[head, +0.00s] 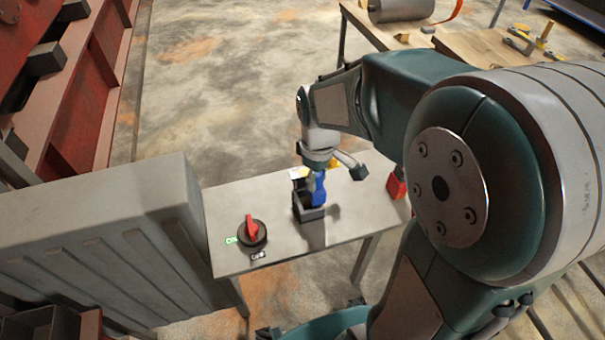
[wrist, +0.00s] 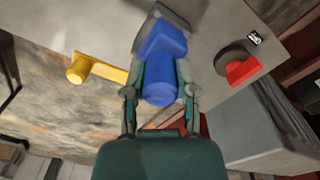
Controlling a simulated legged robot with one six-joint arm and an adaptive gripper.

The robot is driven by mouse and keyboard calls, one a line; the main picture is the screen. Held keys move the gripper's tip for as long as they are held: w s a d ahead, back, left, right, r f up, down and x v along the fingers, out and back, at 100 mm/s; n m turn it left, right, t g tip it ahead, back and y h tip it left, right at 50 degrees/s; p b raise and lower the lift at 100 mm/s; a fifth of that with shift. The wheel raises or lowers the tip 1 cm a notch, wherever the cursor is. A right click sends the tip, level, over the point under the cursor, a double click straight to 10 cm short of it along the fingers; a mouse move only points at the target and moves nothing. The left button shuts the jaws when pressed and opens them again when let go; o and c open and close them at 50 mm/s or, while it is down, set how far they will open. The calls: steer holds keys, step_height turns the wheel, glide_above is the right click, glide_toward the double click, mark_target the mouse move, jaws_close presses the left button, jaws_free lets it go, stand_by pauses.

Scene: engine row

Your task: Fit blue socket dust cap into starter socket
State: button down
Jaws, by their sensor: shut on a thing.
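A blue dust cap (wrist: 161,82) is between the fingers of my gripper (wrist: 160,92), which is shut on it. In the head view the blue cap (head: 318,188) shows at a dark socket block (head: 311,213) on the grey table. My gripper (head: 322,168) is above it and partly hidden by my own arm. In the wrist view the far end of the cap meets the grey block (wrist: 168,18). I cannot tell how deep the cap sits, because the block's opening is hidden.
The small grey table (head: 270,205) also carries a red rotary switch (head: 252,230) with on and off labels. A yellow handle (wrist: 95,68) is beside the cap. A red object (head: 396,184) is at the table's right edge. A grey ribbed cabinet (head: 110,235) stands close left.

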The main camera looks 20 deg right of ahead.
steer(key=f, duration=0.1)
steer(key=w+a+f, duration=0.1)
steer(key=shift+w+a+f, duration=0.1)
steer(key=shift+w+f, duration=0.3)
steer(key=shift+f, duration=1.5)
steer(key=shift+c, duration=2)
jaws_free()
steer(key=shift+f, duration=0.1)
step_height(320, 180, up, 12)
steer(key=shift+r, duration=0.15)
steer(key=s+r+m+t, duration=0.2)
steer(key=s+m, duration=0.1)
steer(key=s, duration=0.4)
steer(key=s+r+m+t, duration=0.3)
steer(key=s+m, duration=0.1)
steer(key=s, duration=0.3)
steer(key=shift+r+t, duration=0.25)
steer(key=shift+t, duration=0.05)
